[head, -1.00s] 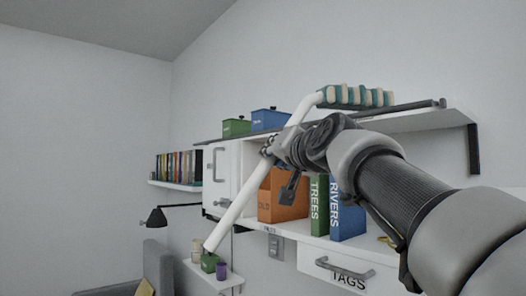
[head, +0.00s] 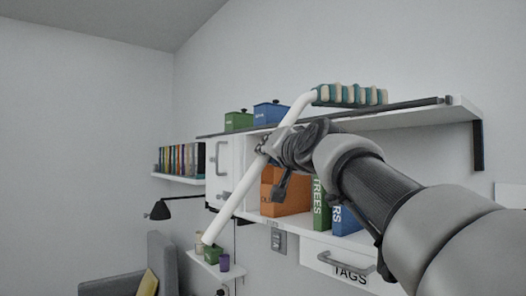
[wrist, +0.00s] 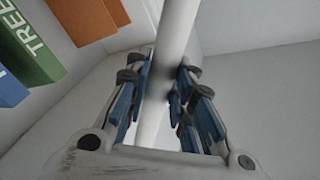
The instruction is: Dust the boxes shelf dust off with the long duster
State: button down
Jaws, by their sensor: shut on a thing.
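The long duster (head: 230,205) has a white handle and a striped teal and cream head (head: 350,95). My gripper (head: 270,150) is shut on its handle, which the wrist view also shows between the blue finger pads (wrist: 160,85). The handle slants from lower left to upper right, and the head is just above the top shelf (head: 425,117) in the picture. I cannot tell whether the head touches the shelf. A green box (head: 238,121) and a blue box (head: 271,114) stand at the shelf's left end. No dust can be made out.
Below the top shelf are an orange file (head: 285,193), a green TREES file (head: 319,203), a blue file (head: 345,222) and a TAGS drawer (head: 345,262). A bookshelf (head: 180,180), a lamp (head: 160,210) and a small shelf with jars (head: 212,262) are at left.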

jog(key=shift+f+b, duration=0.75)
jog(key=shift+f, duration=0.05)
